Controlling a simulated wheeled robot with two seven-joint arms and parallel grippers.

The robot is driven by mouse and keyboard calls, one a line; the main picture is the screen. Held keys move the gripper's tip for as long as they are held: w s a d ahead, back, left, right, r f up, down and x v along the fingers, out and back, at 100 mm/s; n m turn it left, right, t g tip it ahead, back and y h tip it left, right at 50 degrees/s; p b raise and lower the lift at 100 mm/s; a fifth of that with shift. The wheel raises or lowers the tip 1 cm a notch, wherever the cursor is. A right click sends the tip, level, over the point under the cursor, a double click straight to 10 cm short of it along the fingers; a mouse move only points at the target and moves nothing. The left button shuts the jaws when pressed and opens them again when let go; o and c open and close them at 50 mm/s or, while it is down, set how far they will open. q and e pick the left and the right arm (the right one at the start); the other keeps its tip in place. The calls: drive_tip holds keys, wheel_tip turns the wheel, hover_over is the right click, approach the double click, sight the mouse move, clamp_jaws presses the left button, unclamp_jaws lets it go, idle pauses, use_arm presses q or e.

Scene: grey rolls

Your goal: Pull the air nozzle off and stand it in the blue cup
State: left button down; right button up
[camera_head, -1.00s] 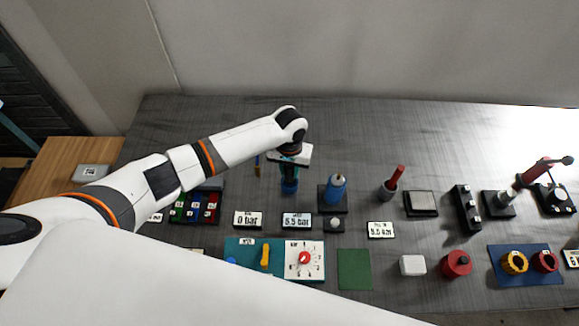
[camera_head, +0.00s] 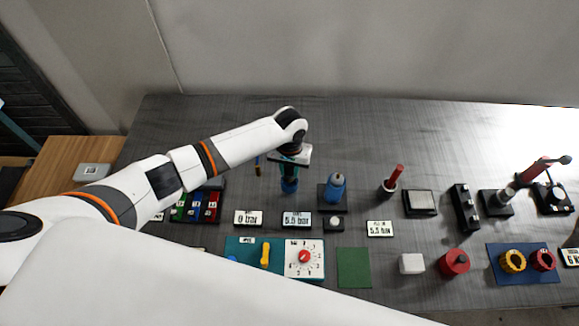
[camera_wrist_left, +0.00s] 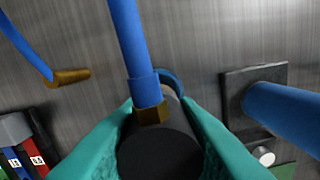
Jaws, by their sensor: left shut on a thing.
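A brass fitting (camera_wrist_left: 152,115) and a blue hose run up from the nozzle. The fingers and nozzle hide most of the cup, so I cannot tell how deep the nozzle sits. My right gripper is not in view.
A loose brass hose end (camera_wrist_left: 70,76) is at the left. Signs, a dial panel (camera_head: 318,260) and a colored block rack (camera_head: 183,207) lie in front. The table behind is clear.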

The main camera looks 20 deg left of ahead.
use_arm(q)
drive_tip(key=shift+f, duration=0.2)
drive_tip(key=shift+f+b, duration=0.95)
drive_tip(key=shift+f, duration=0.65)
drive_tip(key=c, duration=1)
unclamp_jaws()
wheel_tip(320, 180, up, 12)
drive_tip(key=shift+f+b, duration=0.1)
drive_tip(key=shift+b, duration=0.45)
